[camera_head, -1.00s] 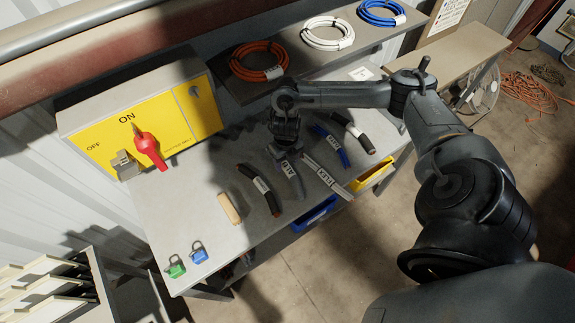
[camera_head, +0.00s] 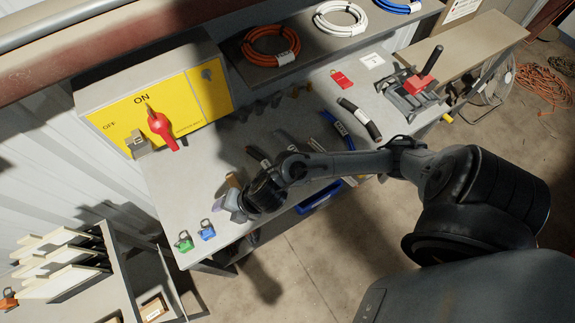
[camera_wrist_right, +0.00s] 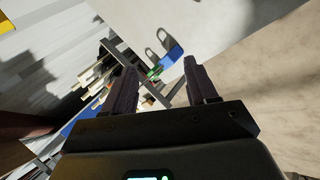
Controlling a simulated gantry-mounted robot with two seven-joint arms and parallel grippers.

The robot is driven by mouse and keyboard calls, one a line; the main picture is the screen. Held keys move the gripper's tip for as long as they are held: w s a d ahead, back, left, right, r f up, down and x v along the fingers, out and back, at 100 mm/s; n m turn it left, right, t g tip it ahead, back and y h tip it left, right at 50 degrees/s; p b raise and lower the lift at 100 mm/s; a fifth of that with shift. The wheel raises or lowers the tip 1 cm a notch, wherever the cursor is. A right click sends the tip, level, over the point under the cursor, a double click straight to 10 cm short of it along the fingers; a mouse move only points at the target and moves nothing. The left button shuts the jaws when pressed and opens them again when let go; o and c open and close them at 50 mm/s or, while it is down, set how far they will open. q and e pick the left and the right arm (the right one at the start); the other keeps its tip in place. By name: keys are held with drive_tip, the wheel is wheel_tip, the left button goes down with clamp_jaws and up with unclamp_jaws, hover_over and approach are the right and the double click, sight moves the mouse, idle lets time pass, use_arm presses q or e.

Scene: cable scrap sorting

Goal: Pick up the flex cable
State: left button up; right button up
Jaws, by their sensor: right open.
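The flex cable is not seen in the wrist view. My left gripper is not in view.
A black cable (camera_head: 360,118) lies right of the blue one. A green padlock (camera_head: 184,242) and a blue padlock (camera_head: 207,230) sit at the front left. A yellow switch box (camera_head: 150,118) stands behind. A blue bin (camera_head: 318,198) hangs below the front edge.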

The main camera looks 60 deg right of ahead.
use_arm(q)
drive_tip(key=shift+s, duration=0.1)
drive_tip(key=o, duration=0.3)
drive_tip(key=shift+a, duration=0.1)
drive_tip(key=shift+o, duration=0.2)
use_arm(e)
drive_tip(key=s+d+m+g+h, duration=0.1)
drive_tip(key=s+d+m, duration=0.3)
drive_tip(key=s+m, duration=0.3)
drive_tip(key=s+d+r+m+g+h, duration=0.1)
drive_tip(key=s+d+m+g+h, duration=0.1)
drive_tip(key=s+m, duration=0.5)
drive_tip(key=d+m, duration=0.1)
drive_tip(key=m, duration=0.5)
drive_tip(key=shift+s+d, duration=0.2)
drive_tip(key=shift+d, duration=0.2)
